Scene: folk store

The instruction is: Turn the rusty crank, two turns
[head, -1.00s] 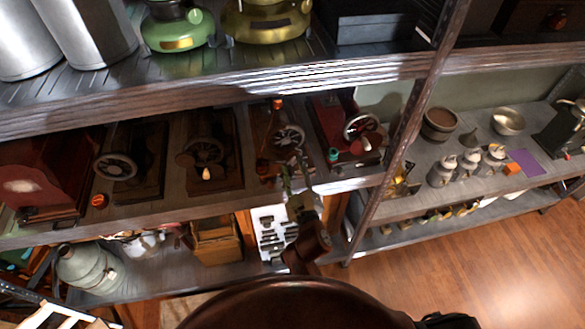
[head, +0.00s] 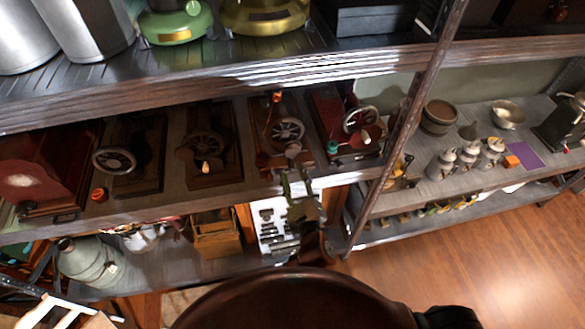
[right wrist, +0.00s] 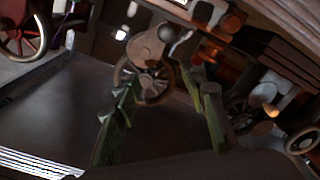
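A rust-brown crank machine (head: 273,160) with a spoked wheel (head: 288,131) stands on the middle shelf. A brown knob (head: 293,149) shows in front of the wheel. My right gripper (head: 296,178) is just in front of this machine, its fingers spread and nothing held. In the right wrist view, the spoked wheel (right wrist: 157,88) and a rounded brown part (right wrist: 150,48) appear beyond and between the open green fingers (right wrist: 165,92). I cannot tell whether a finger touches the knob. My left gripper is not in view.
Similar wheeled machines flank it: a dark brown one (head: 207,150), one with a grey wheel (head: 114,160), and a red one (head: 360,120) close on the right. A shelf post (head: 405,140) stands beyond the red one. The upper shelf edge (head: 200,94) lies above.

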